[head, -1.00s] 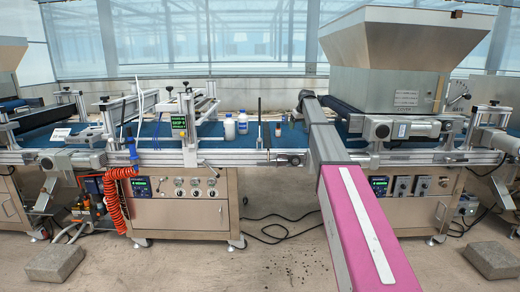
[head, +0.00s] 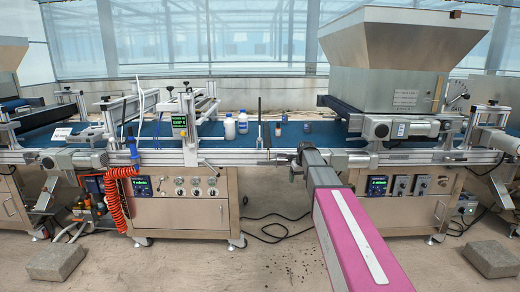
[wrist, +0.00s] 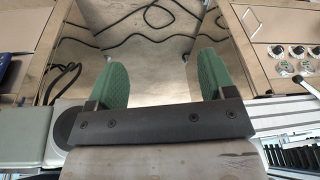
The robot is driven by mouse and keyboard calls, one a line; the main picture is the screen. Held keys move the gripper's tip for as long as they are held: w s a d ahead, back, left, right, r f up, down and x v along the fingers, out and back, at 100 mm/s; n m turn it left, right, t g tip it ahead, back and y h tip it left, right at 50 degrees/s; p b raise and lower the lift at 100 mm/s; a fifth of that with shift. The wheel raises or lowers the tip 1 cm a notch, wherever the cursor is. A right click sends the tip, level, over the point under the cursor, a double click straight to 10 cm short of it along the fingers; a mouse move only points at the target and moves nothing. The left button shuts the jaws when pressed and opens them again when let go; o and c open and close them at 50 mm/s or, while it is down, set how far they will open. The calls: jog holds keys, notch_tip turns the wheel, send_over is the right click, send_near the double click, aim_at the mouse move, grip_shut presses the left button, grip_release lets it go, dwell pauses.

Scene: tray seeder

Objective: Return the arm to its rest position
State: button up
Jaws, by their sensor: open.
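My arm (head: 348,232), a pink link with a white strip and a grey forward part, reaches from the bottom right toward the gap between two machines. Its far end (head: 312,155) is at the height of the machines' front rail. My gripper (wrist: 163,75) shows in the wrist view with two green finger pads wide apart. Nothing is between them; only floor and black cable show beyond. In the head view the fingers cannot be made out behind the arm.
White bottles (head: 229,127) and small containers (head: 307,127) stand on the blue belt (head: 265,141). The hopper (head: 400,50) rises at the right. A control cabinet (head: 180,215) is left of the arm. Concrete blocks (head: 58,262) lie on the floor. The floor in front is open.

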jog(key=s+f+m, duration=0.1)
jog(key=s+f, duration=0.4)
jog(key=s, duration=0.6)
jog(key=s+f+g, duration=0.1)
jog(key=s+f, duration=0.5)
jog(key=s, duration=0.5)
jog(key=s+f+m+g+h, duration=0.1)
jog(key=s+f, duration=0.4)
jog(key=s, duration=0.6)
jog(key=shift+s+a+f+m, duration=0.2)
jog(key=shift+s+a+m, duration=0.05)
jog(key=shift+m, duration=0.05)
